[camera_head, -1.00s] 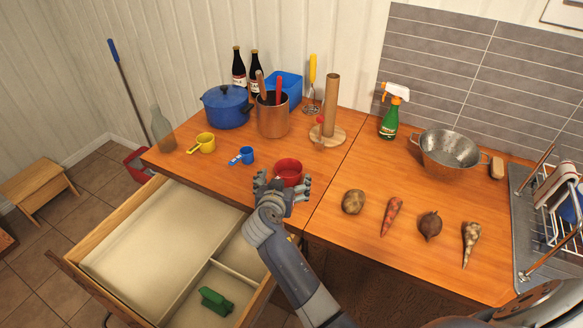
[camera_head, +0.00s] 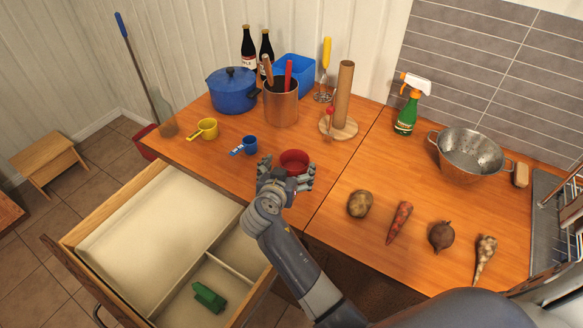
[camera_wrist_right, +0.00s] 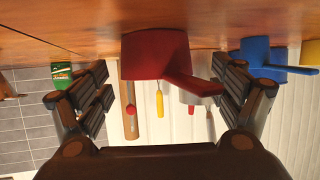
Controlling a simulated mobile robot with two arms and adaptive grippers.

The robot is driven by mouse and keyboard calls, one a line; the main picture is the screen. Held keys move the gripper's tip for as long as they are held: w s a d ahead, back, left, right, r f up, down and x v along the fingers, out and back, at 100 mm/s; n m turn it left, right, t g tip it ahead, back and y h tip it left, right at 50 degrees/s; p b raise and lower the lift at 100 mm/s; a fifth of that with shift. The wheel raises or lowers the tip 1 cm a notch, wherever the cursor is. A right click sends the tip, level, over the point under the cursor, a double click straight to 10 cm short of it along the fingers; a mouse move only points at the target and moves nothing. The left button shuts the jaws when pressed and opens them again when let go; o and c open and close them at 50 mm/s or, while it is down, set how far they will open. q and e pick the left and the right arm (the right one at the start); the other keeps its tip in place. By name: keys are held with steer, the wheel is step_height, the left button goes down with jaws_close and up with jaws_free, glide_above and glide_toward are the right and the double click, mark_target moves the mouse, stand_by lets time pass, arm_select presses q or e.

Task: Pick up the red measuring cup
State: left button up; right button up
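The red measuring cup (camera_head: 294,161) stands on the wooden counter near its front edge. My right gripper (camera_head: 286,178) is open at the near side of the cup, its fingers spread left and right. In the right wrist view, which is upside down, the red cup (camera_wrist_right: 155,53) shows between and beyond the open fingers (camera_wrist_right: 168,84), with its handle angled toward the right-hand finger. The handle and that finger overlap in the picture; I cannot tell whether they touch. The gripper hides the cup's near side in the head view. My left gripper is not in view.
A blue measuring cup (camera_head: 250,144) and a yellow one (camera_head: 208,127) stand to the left. A paper-towel holder (camera_head: 343,98) and a metal utensil pot (camera_head: 281,105) stand behind. Vegetables, including a potato (camera_head: 360,204), lie to the right. An open drawer (camera_head: 148,235) juts out below.

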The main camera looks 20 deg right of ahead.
steer(key=shift+w+d+f, duration=0.1)
steer(key=shift+d, duration=0.05)
steer(key=c, duration=0.9)
steer(key=shift+f, duration=0.1)
jaws_close()
